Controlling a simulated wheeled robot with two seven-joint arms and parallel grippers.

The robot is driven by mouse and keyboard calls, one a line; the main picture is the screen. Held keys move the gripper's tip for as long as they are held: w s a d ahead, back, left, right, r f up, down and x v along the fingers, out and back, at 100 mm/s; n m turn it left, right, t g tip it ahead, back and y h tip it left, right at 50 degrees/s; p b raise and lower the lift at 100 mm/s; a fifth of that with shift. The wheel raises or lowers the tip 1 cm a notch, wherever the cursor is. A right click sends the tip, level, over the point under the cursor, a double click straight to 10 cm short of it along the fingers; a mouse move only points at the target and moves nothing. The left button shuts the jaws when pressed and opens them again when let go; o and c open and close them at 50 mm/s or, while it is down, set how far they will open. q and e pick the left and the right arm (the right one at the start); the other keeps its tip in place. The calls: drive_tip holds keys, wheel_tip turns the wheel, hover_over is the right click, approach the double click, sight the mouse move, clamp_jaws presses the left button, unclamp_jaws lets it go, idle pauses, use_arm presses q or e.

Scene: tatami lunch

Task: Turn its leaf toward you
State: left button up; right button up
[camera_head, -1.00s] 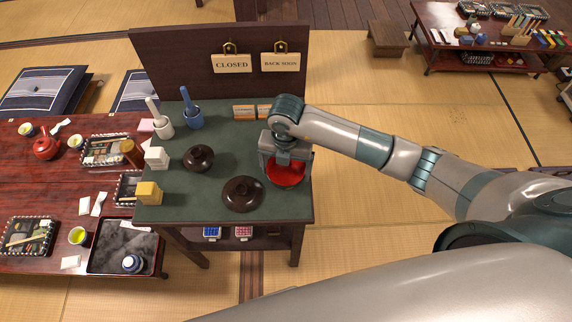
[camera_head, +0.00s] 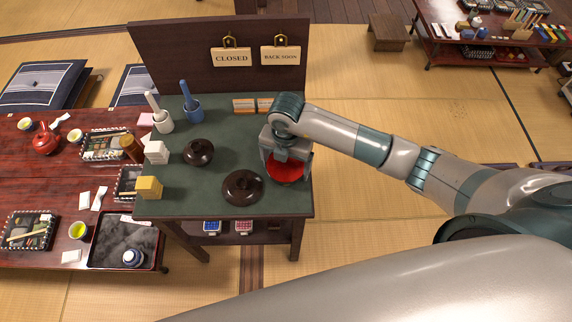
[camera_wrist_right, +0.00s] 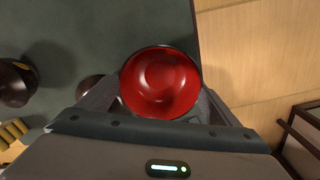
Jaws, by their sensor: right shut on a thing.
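A red-lined bowl (camera_head: 285,173) is at the right edge of the green-topped stand, under my right gripper (camera_head: 284,158). The right gripper is shut on the bowl's side. In the right wrist view the bowl (camera_wrist_right: 160,82) shows its plain red inside between the fingers (camera_wrist_right: 152,105), and it looks empty. A dark round lid (camera_head: 242,187) lies on the stand just left of the bowl. A dark lidded bowl (camera_head: 198,152) stands farther left. I cannot make out a leaf on the red bowl; its outside is mostly hidden. My left gripper is out of view.
Two mortars with pestles, the white one (camera_head: 163,122) and the blue one (camera_head: 193,111), stand at the back left. White blocks (camera_head: 156,152) and a yellow block (camera_head: 148,188) line the left edge. A signboard (camera_head: 190,60) rises behind. Green surface (camera_head: 200,200) is bare at the front.

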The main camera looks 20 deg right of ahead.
drive_tip(key=shift+f, duration=0.25)
drive_tip(key=o, duration=1)
drive_tip(key=shift+r, duration=0.25)
drive_tip(key=shift+r+p, duration=1.8)
drive_tip(key=shift+r, duration=0.5)
drive_tip(key=shift+w, duration=0.1)
